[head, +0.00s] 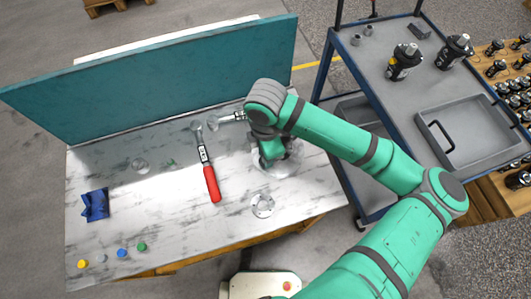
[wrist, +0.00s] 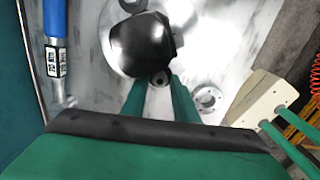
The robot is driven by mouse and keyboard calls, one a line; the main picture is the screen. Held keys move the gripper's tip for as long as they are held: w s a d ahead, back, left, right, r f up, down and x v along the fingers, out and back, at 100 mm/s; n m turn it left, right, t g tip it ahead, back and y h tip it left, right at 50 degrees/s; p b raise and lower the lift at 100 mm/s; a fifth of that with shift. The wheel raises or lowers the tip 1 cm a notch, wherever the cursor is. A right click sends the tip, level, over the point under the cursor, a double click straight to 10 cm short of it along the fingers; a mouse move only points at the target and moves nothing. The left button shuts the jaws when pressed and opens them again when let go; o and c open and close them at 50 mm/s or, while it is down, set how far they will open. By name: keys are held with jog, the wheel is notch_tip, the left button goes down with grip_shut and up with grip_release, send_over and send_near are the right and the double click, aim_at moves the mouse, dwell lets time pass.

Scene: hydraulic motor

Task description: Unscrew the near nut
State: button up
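My gripper (head: 272,158) is low over the metal worktop, above a pale round plate (head: 290,165); the arm covers most of this spot. In the wrist view my two green fingers (wrist: 160,88) point up to a glossy black rounded body (wrist: 143,45). A small grey lug with a hole (wrist: 160,79) shows between the fingertips. I cannot tell whether the fingers touch or grip anything. The near nut cannot be picked out. A small round flange (head: 262,205) lies nearer the front edge and also shows in the wrist view (wrist: 208,99).
A red-handled wrench (head: 208,172) lies left of my gripper. A blue-handled wrench (wrist: 56,30) lies behind it. A teal panel (head: 160,80) borders the back. A cart (head: 375,75) with motors stands right.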

grip_shut()
jog(key=n, duration=0.5)
jog(key=shift+n, duration=0.4)
jog(key=n, duration=0.4)
jog(key=shift+r+n, duration=0.1)
jog(key=shift+n, duration=0.2)
grip_release()
